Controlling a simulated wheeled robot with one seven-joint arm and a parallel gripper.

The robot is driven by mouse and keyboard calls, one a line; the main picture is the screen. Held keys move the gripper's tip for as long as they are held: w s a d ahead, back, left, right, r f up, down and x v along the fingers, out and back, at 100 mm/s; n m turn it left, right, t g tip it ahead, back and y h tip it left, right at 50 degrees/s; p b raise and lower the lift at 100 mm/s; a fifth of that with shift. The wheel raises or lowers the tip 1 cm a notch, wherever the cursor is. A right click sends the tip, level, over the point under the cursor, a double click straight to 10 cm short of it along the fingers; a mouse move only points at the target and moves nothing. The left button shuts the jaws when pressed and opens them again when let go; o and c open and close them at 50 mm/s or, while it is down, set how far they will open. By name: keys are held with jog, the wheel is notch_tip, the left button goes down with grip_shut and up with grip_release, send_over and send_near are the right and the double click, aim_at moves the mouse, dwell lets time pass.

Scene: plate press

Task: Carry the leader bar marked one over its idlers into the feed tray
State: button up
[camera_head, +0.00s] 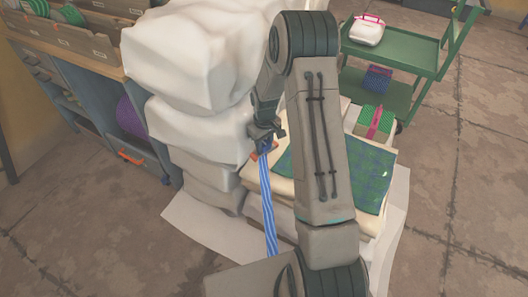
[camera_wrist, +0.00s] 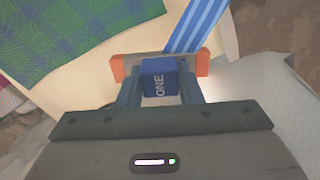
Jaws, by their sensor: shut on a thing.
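The leader bar marked one shows in the wrist view as a bar with orange ends and a blue block (camera_wrist: 160,78) lettered ONE at its middle. My gripper (camera_wrist: 160,90) is shut on that block, a finger on each side. A blue and white striped web (camera_wrist: 195,25) runs from the bar. In the head view my gripper (camera_head: 264,137) is beside the white stack, and the striped web (camera_head: 268,205) hangs down from it. An orange bar end (camera_head: 255,155) shows there too. I cannot make out the idlers or the feed tray; my arm hides part of the middle.
A tall stack of white wrapped bales (camera_head: 195,60) stands close left of my gripper. A green checked cloth (camera_head: 368,178) lies on a pale pile to the right. A green cart (camera_head: 400,50) stands behind right. A shelf unit (camera_head: 85,90) is at left. Floor is clear at right.

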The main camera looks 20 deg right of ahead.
jog(key=shift+w+a+f, duration=0.15)
jog(key=shift+a+f, duration=0.05)
jog(key=shift+f, duration=0.25)
jog(key=shift+f+b, duration=0.3)
jog(key=shift+f, duration=1.4)
jog(key=shift+f, duration=0.15)
jog(key=o, duration=1)
